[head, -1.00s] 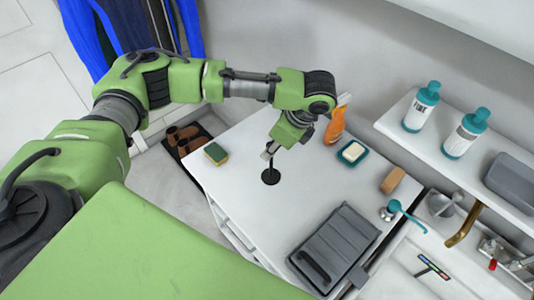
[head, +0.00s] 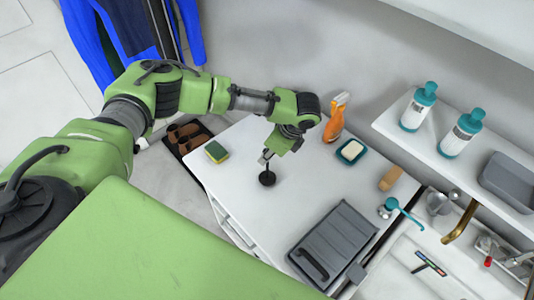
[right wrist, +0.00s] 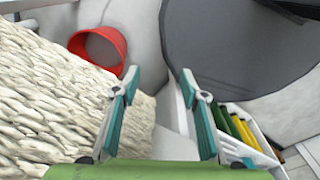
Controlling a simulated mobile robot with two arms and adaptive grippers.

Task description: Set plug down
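The black plug (head: 267,179) is a small round disc with a thin stem pointing up. It is at the left part of the white counter top (head: 300,195) in the head view. My left gripper (head: 266,158) comes down over it from above, with its fingertips at the stem; it appears shut on the stem. The disc is at or just above the surface; I cannot tell whether it touches. My right gripper (right wrist: 158,78) is open and empty in the right wrist view, its two teal-padded fingers wide apart.
A sponge (head: 216,152) lies left of the plug. A spray bottle (head: 335,120), soap dish (head: 352,152) and grey tray (head: 333,248) are on the counter. The right wrist view shows a red bucket (right wrist: 117,43), woven basket (right wrist: 50,95) and white crate (right wrist: 270,160).

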